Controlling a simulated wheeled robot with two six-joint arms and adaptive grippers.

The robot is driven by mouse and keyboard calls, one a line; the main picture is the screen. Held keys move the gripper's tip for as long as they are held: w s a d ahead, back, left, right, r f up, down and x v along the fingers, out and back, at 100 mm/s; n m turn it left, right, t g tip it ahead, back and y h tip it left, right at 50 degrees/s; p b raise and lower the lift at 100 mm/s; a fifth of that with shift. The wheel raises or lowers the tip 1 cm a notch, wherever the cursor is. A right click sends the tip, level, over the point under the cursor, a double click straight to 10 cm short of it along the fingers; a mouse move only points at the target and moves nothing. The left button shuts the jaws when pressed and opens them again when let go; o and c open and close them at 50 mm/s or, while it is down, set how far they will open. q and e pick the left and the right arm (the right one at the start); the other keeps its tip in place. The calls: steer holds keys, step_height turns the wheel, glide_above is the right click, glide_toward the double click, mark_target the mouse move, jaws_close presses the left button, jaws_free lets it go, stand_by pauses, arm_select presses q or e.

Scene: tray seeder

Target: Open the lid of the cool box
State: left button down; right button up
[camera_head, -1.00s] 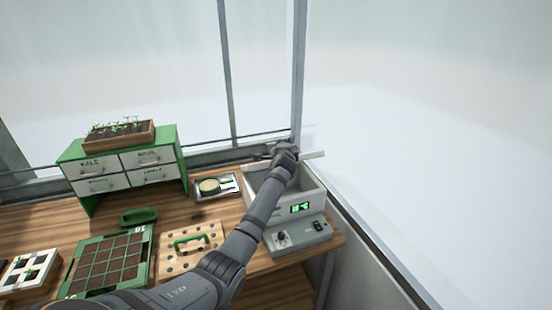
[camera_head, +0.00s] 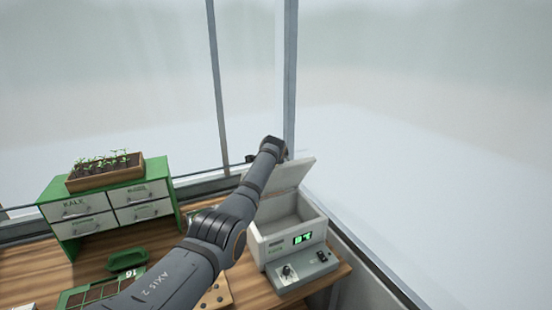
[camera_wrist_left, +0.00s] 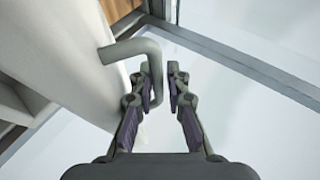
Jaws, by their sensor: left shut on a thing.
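The cool box (camera_head: 309,230) is a pale grey box with a green lit display, at the right end of the bench in the head view. Its lid (camera_head: 293,174) stands raised and tilted up at the back, and the box's inside shows. My left gripper (camera_head: 274,148) is at the lid's upper edge, its fingers hidden by my arm there. In the left wrist view, my left gripper (camera_wrist_left: 162,82) is shut on the grey bent handle (camera_wrist_left: 136,46) of the lid (camera_wrist_left: 70,60). My right gripper is not in view.
A green drawer cabinet (camera_head: 59,195) with a seedling planter (camera_head: 105,177) on top stands at the left. A green scoop-like item (camera_head: 126,260) and a green seed tray (camera_head: 75,297) lie on the wooden bench (camera_head: 160,238). Window posts (camera_head: 291,80) rise behind the box.

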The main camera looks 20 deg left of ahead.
arm_select(q)
steer(key=shift+w+a+r+t, duration=0.15)
steer(key=shift+a+r, duration=0.2)
steer(key=shift+r, duration=0.25)
steer(key=shift+w+a+r+t, duration=0.15)
steer(key=shift+a+r, duration=0.15)
steer(key=shift+r, duration=0.25)
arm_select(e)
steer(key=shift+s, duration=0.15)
arm_select(q)
steer(key=shift+s, duration=0.1)
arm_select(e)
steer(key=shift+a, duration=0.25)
arm_select(q)
steer(key=c, duration=1.7)
jaws_free()
steer(key=shift+o, duration=0.9)
steer(key=shift+w+a+f, duration=0.15)
steer(key=shift+w+f, duration=0.05)
steer(key=shift+f, duration=0.15)
steer(key=shift+s+f, duration=0.1)
steer(key=shift+f, duration=0.1)
steer(key=shift+c, duration=0.6)
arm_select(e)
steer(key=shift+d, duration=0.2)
